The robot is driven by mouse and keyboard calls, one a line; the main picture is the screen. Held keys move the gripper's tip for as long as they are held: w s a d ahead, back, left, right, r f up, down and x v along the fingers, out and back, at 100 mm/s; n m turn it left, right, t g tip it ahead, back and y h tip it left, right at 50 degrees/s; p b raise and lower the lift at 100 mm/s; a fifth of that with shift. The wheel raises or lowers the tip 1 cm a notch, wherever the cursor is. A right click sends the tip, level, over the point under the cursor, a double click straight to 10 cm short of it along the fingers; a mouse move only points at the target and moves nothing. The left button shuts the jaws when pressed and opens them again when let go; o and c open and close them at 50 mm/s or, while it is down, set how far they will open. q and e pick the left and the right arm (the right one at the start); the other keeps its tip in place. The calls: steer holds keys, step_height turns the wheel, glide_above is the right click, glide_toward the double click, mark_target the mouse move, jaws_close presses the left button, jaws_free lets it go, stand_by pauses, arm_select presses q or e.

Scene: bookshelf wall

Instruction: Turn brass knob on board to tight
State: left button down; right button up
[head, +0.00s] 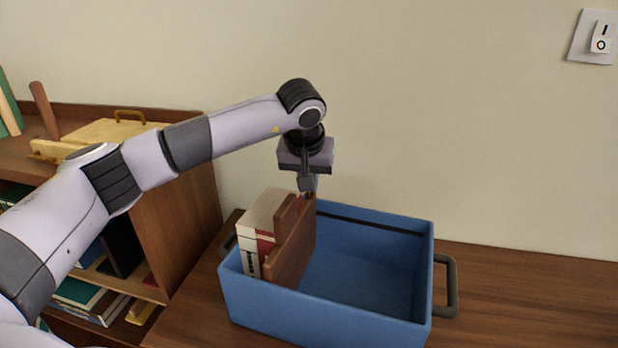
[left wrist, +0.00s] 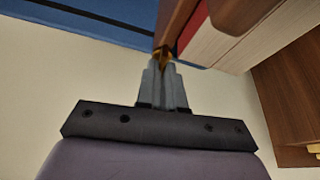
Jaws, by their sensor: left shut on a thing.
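A brown wooden board (head: 291,246) stands upright inside a blue crate (head: 325,312), towards its left side. My left gripper (head: 308,193) points down at the far upper end of the board. In the left wrist view, its two fingers (left wrist: 163,68) are close together on a small brass knob (left wrist: 164,53) at the board's edge (left wrist: 172,22). The fingers hide most of the knob, so how far it is turned cannot be told. My right gripper is not in view.
Books (head: 258,222) stand left of the board in the crate, whose right part is empty. The crate sits on a wooden surface (head: 520,300) against a pale wall. A bookshelf (head: 185,215) stands at the left. A white switch (head: 594,37) is at the upper right.

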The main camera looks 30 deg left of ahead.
arm_select(q)
steer(key=shift+m+h, duration=0.3)
steer(key=shift+m, duration=0.6)
steer(key=c, duration=1.3)
jaws_free()
steer(key=shift+o, duration=0.2)
steer(key=v, duration=0.7)
steer(key=shift+b, duration=0.35)
